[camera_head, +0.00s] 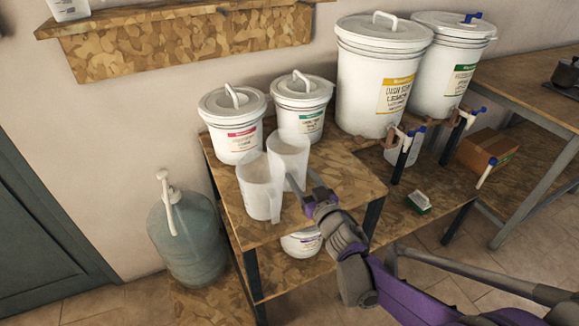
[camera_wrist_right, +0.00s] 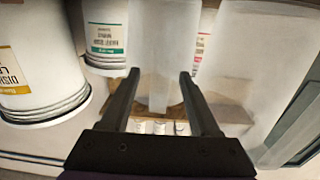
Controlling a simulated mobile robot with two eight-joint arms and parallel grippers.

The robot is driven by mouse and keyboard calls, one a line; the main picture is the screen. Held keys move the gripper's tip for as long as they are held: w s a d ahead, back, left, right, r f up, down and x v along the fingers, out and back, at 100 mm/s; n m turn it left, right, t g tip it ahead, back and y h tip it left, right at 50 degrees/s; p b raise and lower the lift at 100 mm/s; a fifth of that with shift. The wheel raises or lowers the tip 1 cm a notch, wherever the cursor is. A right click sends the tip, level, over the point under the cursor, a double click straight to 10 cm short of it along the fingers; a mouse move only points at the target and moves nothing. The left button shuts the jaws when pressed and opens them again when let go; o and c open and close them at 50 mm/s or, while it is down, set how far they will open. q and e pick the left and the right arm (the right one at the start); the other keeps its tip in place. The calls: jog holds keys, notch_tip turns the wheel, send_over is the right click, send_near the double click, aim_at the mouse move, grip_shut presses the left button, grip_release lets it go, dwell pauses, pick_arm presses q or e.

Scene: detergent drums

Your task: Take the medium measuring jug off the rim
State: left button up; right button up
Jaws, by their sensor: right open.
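Two pale translucent measuring jugs stand close together on the wooden table. One jug (camera_head: 289,150) is farther back and looks higher, beside the green-label drum; its handle side faces my right gripper. The other jug (camera_head: 257,190) is in front and to the left. Their outlines overlap, so I cannot tell which rim bears which jug. My right gripper (camera_head: 308,197) is open at the back jug's handle. In the right wrist view its fingers (camera_wrist_right: 160,82) lie either side of a narrow pale part below the jug (camera_wrist_right: 165,40). The other jug (camera_wrist_right: 285,70) fills the right. My left gripper is out of view.
A red-label drum (camera_head: 233,128) and a green-label drum (camera_head: 302,105) stand behind the jugs. Two large drums (camera_head: 380,75) (camera_head: 455,62) with taps stand to the right. A white tub (camera_head: 302,243) is below the table. A blue-grey bottle (camera_head: 188,240) stands left.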

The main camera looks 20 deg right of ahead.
jog(key=shift+w, duration=0.1)
grip_shut()
dwell(1.3)
